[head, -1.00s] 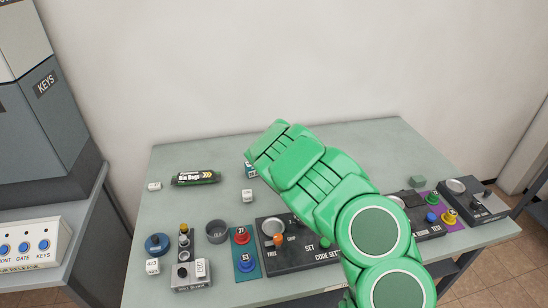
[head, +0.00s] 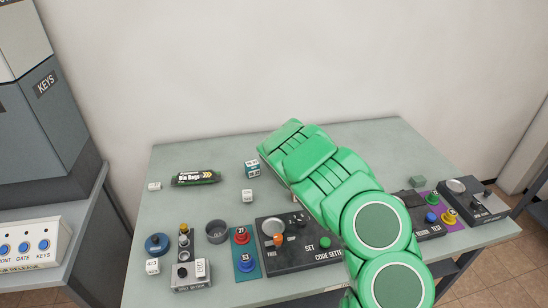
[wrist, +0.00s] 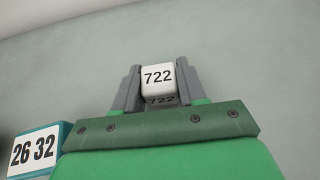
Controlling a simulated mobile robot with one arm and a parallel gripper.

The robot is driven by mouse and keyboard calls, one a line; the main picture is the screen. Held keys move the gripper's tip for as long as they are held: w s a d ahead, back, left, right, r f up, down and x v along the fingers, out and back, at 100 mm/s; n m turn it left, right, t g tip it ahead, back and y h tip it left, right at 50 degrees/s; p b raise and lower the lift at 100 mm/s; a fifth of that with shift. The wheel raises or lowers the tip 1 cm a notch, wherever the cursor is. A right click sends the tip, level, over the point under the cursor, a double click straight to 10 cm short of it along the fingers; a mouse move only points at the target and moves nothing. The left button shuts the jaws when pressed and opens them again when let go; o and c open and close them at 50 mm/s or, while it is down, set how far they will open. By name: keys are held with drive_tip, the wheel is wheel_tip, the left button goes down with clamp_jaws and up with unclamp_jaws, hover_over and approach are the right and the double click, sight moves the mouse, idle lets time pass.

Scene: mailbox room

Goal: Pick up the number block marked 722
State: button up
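The number block marked 722 (wrist: 158,80) is a small white cube with dark digits. In the wrist view it sits between the two grey fingers of my gripper (wrist: 157,88), which press close on its left and right sides. The number also shows on its darker lower face. In the head view my green arm hides the block and the fingers. I cannot tell how far the block is from the table (head: 355,140).
A teal-edged box marked 26 32 (wrist: 36,150) is left of my gripper; the box also shows in the head view (head: 252,168).

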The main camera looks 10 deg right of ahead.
drive_tip(key=shift+c, duration=0.9)
